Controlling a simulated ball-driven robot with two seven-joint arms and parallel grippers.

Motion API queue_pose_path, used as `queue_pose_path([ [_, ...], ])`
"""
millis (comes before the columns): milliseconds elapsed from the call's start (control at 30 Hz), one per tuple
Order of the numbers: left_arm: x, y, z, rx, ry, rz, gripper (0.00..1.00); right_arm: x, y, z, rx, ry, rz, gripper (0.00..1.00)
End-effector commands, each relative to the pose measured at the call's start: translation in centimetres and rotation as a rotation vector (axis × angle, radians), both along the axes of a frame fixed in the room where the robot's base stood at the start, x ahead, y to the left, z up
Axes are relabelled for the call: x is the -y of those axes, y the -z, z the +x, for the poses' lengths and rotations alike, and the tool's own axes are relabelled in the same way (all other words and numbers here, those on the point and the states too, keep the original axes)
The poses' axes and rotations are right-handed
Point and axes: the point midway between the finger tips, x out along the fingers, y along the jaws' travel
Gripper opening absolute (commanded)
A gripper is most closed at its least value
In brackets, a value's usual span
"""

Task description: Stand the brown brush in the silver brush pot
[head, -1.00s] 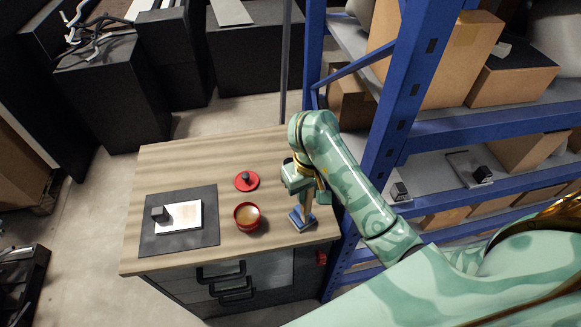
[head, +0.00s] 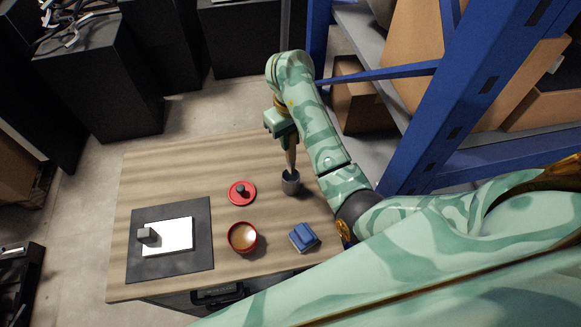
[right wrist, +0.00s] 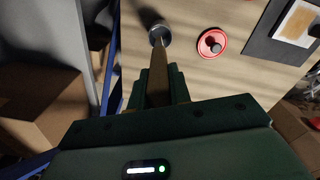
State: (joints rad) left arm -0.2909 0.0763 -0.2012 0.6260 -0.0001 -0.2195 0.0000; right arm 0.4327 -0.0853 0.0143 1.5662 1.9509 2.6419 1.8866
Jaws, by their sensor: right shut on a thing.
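The silver brush pot (head: 291,183) stands on the wooden table near its right edge. It also shows at the top of the right wrist view (right wrist: 160,36). My right gripper (head: 287,143) is shut on the brown brush (head: 291,160) above the pot. In the right wrist view the brush (right wrist: 158,80) runs from between the fingers towards the pot mouth. In the head view the brush looks near upright, its lower end at the pot's opening. I cannot tell how far inside it is. My left gripper is not in view.
A blue block-like item (head: 304,237) lies in front of the pot. A red bowl (head: 243,238) and a red lid (head: 242,192) are to the left. A dark mat (head: 142,265) bears a white sheet (head: 180,236) and a grey block (head: 147,235). Blue shelving (head: 470,110) stands close on the right.

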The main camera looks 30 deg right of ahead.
Motion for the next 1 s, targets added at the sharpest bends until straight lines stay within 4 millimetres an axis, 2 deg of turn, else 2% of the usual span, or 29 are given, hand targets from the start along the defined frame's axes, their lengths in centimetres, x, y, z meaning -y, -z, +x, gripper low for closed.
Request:
queue_pose_path([
  [33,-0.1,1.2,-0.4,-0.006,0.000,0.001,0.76,0.0,1.9,-0.1,-0.004,0.000,0.000,0.00],
  [100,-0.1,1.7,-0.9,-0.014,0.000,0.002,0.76,0.0,3.2,-0.1,-0.005,0.000,0.000,0.00],
  [267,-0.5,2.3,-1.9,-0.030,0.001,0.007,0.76,0.0,5.0,-0.1,-0.003,0.001,0.000,0.00],
  [467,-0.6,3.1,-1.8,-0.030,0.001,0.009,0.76,0.0,8.1,-0.1,-0.003,0.001,0.000,0.00],
  [667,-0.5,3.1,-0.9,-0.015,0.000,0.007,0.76,0.0,8.5,0.0,0.001,0.002,0.000,0.00],
  [900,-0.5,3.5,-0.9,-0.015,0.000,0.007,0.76,-0.1,8.9,0.0,0.001,0.001,0.002,0.00],
  [933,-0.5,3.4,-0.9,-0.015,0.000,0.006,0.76,-0.1,8.9,-0.1,0.001,0.001,0.002,0.25],
  [1000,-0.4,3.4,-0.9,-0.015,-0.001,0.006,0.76,0.0,8.8,-0.1,0.001,0.001,0.001,0.41],
])
